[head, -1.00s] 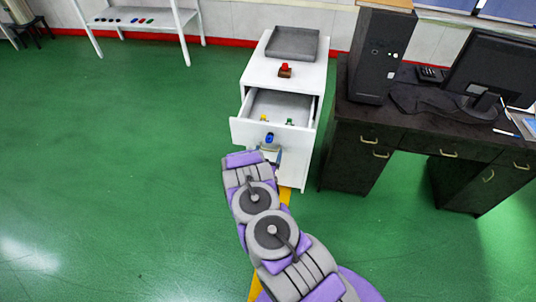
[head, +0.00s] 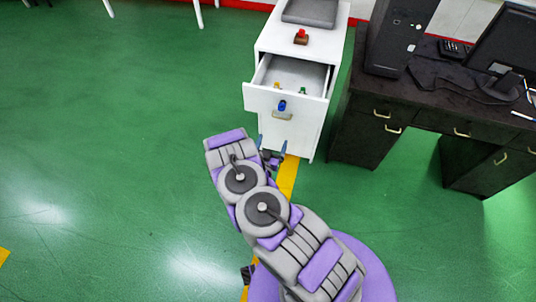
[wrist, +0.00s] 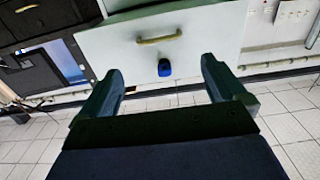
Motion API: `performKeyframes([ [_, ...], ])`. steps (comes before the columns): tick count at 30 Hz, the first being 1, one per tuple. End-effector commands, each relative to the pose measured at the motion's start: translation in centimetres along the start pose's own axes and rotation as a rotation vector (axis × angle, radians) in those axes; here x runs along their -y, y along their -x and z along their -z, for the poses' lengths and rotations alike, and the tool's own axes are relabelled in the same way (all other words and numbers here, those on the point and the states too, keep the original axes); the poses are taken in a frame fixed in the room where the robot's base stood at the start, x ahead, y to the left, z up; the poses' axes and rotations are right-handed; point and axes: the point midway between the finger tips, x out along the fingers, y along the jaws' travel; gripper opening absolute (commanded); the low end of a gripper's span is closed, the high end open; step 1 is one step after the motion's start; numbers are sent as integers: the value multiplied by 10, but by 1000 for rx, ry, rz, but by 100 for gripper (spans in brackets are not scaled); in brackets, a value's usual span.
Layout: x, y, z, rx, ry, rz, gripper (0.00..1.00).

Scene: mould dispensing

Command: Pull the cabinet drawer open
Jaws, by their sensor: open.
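The white cabinet (head: 300,131) stands beyond my arm in the head view. Its top drawer (head: 258,97) is pulled out, with the inside visible from above. The drawer front has a pale handle (head: 283,115) and a small blue piece (head: 282,105); in the wrist view the handle (wrist: 160,38) and blue piece (wrist: 165,68) also show. My gripper (head: 272,146) is open and empty, in front of the cabinet and apart from the handle. In the wrist view its two fingers (wrist: 162,78) are spread with nothing between them.
Small yellow (head: 277,86) and green (head: 302,90) pieces are in the drawer. A red-topped block (head: 301,37) and a grey tray (head: 310,13) are on the cabinet top. A dark desk (head: 385,118) stands close on the right.

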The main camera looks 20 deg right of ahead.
Motion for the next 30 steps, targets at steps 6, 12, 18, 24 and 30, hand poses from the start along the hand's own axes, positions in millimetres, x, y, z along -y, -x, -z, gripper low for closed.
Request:
performKeyframes([
  [6,1,34,-1,1,2,4,98],
  [12,0,51,-1,1,0,1,98],
  [18,0,57,-1,1,0,1,98],
  [24,0,57,-1,2,0,1,98],
  [30,0,57,-1,2,0,0,98],
])
